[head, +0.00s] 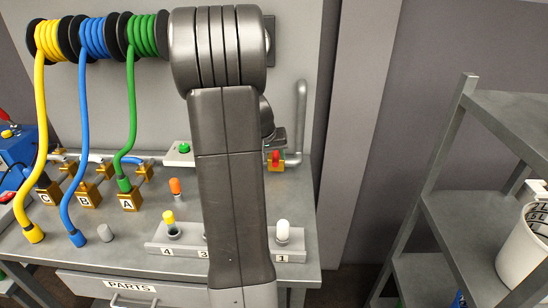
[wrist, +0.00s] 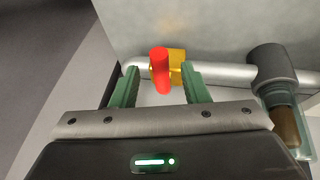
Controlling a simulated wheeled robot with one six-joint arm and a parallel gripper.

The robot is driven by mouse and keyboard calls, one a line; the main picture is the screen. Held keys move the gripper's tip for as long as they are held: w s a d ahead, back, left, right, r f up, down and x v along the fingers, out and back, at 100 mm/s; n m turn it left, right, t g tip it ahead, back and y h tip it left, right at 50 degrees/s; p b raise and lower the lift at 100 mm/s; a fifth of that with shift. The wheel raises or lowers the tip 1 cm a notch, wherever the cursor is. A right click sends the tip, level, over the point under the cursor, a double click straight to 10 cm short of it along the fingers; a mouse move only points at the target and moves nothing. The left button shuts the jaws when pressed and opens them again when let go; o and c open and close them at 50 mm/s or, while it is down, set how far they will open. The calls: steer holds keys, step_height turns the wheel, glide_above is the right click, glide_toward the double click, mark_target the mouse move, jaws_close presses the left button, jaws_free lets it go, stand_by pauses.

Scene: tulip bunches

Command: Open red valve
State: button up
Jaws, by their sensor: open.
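The red valve handle (wrist: 160,72) shows in the wrist view, standing out from a yellow valve body (wrist: 176,62) on a grey pipe. In the head view the red handle (head: 276,158) is small, at the right end of the workbench, just right of my arm. My gripper (wrist: 158,82) is open in the wrist view, with one green finger on each side of the red handle. The right finger is close to the handle, and there is a wider gap on the left. I cannot tell whether either finger touches it. My arm hides most of the gripper in the head view.
The workbench (head: 100,258) holds a numbered block (head: 298,240) with several pegs. Yellow, blue and green hoses (head: 130,90) hang at the left. A grey shelf (head: 470,210) with a white bucket (head: 524,245) stands at the right. A grey fitting (wrist: 272,65) sits on the pipe, right of the valve.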

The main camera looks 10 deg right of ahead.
steer(key=shift+x, duration=0.9)
jaws_close()
steer(key=shift+a+b, duration=0.15)
steer(key=shift+b, duration=0.2)
steer(key=w+a+m+g+h+b, duration=0.2)
steer(key=w+a+m+g+b, duration=0.2)
steer(key=m, duration=0.6)
steer(key=shift+w+a+m, duration=0.3)
steer(key=shift+w+a, duration=0.1)
steer(key=shift+a, duration=0.25)
